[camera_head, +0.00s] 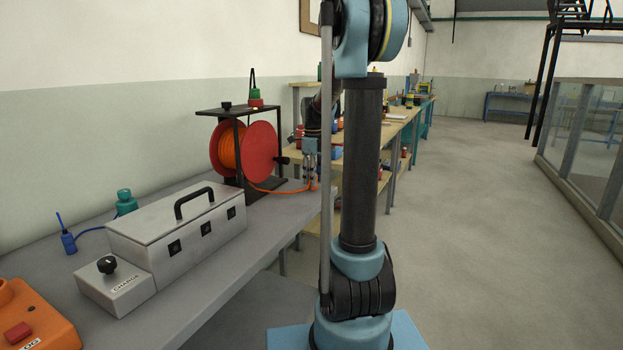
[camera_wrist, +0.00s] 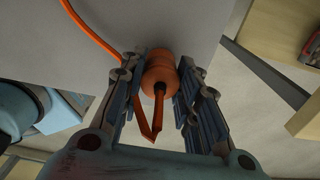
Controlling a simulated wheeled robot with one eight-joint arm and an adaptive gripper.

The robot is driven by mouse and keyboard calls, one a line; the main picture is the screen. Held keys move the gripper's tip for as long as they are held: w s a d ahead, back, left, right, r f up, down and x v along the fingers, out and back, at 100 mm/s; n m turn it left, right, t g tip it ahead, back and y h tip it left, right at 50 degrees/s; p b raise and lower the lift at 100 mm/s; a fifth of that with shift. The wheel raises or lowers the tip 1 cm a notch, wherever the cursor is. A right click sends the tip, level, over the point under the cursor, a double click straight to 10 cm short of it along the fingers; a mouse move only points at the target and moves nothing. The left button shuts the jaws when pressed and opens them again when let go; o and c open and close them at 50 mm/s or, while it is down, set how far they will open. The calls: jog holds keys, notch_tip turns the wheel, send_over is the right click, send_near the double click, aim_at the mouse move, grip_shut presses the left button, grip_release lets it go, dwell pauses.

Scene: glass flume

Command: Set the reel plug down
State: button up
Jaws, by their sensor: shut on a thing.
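The orange reel plug (camera_wrist: 160,72) is between the fingers of my gripper (camera_wrist: 158,95) in the wrist view, with an orange cable end hanging from it. My gripper is shut on it. The plug (camera_head: 312,184) shows there as a small orange spot near the bench edge. Whether it touches the bench top is hard to tell. The orange cable (camera_head: 265,189) runs from the plug to the red cable reel (camera_head: 262,155) in its black frame.
The grey bench (camera_head: 215,290) carries a silver box (camera_head: 178,235) with a black handle, a charge knob box (camera_head: 113,284), an orange case (camera_head: 35,315), a blue plug (camera_head: 68,240) and a green connector (camera_head: 125,202). Wooden benches (camera_head: 398,125) stand beyond. Floor is open at right.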

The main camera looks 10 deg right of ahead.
jog(key=o, duration=1.1)
jog(key=shift+f, duration=0.1)
notch_tip(320, 180, up, 12)
jog(key=s+f+n, duration=0.7)
jog(key=s+n, duration=0.1)
jog(key=s, duration=0.3)
jog(key=s+f+n+t, duration=0.1)
jog(key=s+f+n, duration=0.7)
jog(key=s, duration=0.4)
jog(key=s+f+n+t, duration=0.1)
jog(key=s+f+n, duration=0.7)
jog(key=s, duration=0.3)
jog(key=shift+s+n, duration=0.4)
jog(key=shift+n, duration=0.4)
